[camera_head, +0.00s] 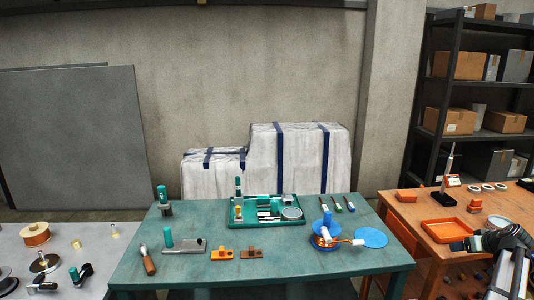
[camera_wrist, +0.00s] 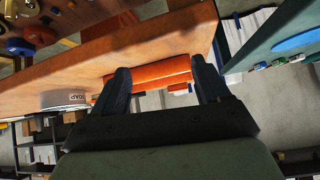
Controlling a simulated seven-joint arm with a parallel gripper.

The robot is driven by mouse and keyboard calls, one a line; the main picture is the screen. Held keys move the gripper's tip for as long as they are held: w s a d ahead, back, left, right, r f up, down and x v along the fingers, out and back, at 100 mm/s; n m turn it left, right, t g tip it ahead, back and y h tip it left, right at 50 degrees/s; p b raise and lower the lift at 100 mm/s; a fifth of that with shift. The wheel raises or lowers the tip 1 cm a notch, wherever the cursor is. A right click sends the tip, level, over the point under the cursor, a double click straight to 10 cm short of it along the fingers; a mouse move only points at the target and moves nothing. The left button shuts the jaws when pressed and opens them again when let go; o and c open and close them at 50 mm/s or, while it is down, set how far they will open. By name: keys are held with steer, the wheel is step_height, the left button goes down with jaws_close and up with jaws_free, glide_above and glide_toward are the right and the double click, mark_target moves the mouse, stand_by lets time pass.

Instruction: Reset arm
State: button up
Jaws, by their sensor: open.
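My arm shows at the lower right of the head view, over the right-hand wooden table. My gripper (camera_head: 456,246) is small there, at the right of the orange tray. In the wrist view my gripper (camera_wrist: 163,74) is open, with its two dark fingers apart. An orange object (camera_wrist: 160,76) shows between the fingers, by the wooden table's edge. I cannot tell how far beyond the fingertips it lies, but nothing is visibly gripped. A blue reel with an orange arm (camera_head: 326,242) stands on the green table, beside a flat blue disc (camera_head: 370,237).
A teal tray of parts (camera_head: 267,211) and several small tools stand on the green table (camera_head: 210,277). A grey left table (camera_head: 25,260) holds spools. A white roll (camera_wrist: 64,101) shows in the wrist view. A shelf (camera_head: 466,85) stands behind.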

steer(key=s+d+f+m+g, duration=0.15)
steer(key=s+f+m, duration=0.45)
steer(key=f, duration=0.8)
steer(key=s+a+f+n+g+y, duration=0.1)
steer(key=a+f+g, duration=0.1)
steer(key=a+f, duration=0.8)
steer(key=s+a+f+n+g+y, duration=0.1)
steer(key=a+f+g+y, duration=0.1)
steer(key=a+f, duration=0.8)
steer(key=s+a+f+n+g+y, duration=0.15)
steer(key=a+f, duration=0.35)
steer(key=a, duration=1)
steer(key=s+a+f+n+g+h, duration=0.1)
steer(key=s+a+f+g, duration=0.1)
steer(key=s+a+f, duration=0.35)
steer(key=s+a+f+g, duration=0.25)
steer(key=s+a, duration=0.35)
steer(key=a, duration=0.4)
steer(key=s+a+f+n+g+h, duration=0.1)
steer(key=s+a, duration=0.3)
steer(key=s, duration=0.5)
steer(key=s+a+f+n+g+h, duration=0.2)
steer(key=s+a+g, duration=0.1)
steer(key=s, duration=0.5)
steer(key=shift+s+a, duration=0.35)
steer(key=shift+a, duration=0.25)
